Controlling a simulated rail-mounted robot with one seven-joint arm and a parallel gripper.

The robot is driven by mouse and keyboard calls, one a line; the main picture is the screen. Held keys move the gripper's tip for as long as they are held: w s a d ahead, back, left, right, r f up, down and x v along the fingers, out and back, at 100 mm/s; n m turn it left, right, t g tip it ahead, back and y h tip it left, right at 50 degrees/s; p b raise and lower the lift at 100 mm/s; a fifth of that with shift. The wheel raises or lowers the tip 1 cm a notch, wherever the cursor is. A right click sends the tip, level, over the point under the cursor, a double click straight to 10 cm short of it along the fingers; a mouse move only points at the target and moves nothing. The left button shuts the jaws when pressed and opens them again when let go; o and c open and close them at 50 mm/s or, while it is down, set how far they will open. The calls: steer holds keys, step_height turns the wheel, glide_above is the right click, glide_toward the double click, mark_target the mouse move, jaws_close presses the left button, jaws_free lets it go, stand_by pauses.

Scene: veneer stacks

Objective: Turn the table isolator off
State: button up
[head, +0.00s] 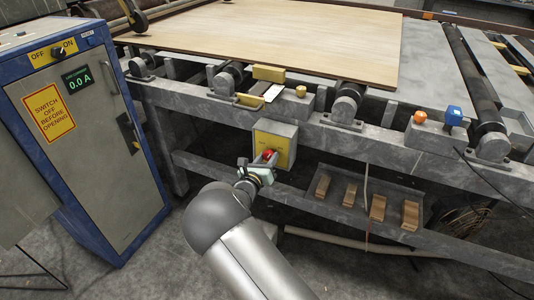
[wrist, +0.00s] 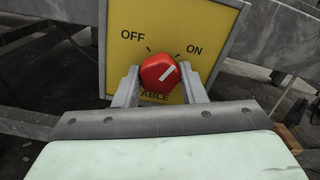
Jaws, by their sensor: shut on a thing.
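The table isolator is a grey box with a yellow face (head: 286,153) on the table's front frame. In the wrist view its yellow plate (wrist: 208,22) reads OFF at upper left, ON at upper right and TABLE below. Its red knob (wrist: 160,74) has a white mark pointing to the upper right, towards ON. The knob also shows in the head view (head: 268,154). My gripper (wrist: 160,84) has one finger on each side of the red knob and is shut on it.
A blue-edged cabinet (head: 120,150) with its own OFF/ON switch (head: 58,52) stands at left. A veneer sheet (head: 270,35) lies on the roller table. Wooden blocks (head: 378,208) sit on a lower shelf at right. An orange button (head: 420,117) and a blue one (head: 453,113) are on the table's frame.

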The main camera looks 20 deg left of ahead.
steer(key=n+p, duration=0.1)
steer(key=n, duration=0.1)
steer(key=n+p, duration=0.1)
steer(key=p, duration=0.1)
steer(key=shift+r+n, duration=0.2)
steer(key=shift+n, duration=0.2)
steer(key=n+p, duration=0.3)
steer(key=shift+n, duration=0.3)
steer(key=n+p, duration=0.1)
steer(key=n, duration=0.2)
steer(key=shift+f+n+p, duration=0.1)
steer(key=shift+n+p, duration=0.2)
steer(key=shift+p, duration=0.05)
steer(key=shift+n+p, duration=0.6)
steer(key=shift+n, duration=1)
steer(key=shift+f+n, duration=0.1)
steer(key=shift+n, duration=0.2)
steer(key=o, duration=1)
steer(key=shift+s, duration=0.1)
steer(key=s+a, duration=0.1)
steer(key=s, duration=1.6)
steer(key=shift+s+a+p, duration=0.15)
steer(key=shift+a+p, duration=0.15)
steer(key=shift+p, duration=0.1)
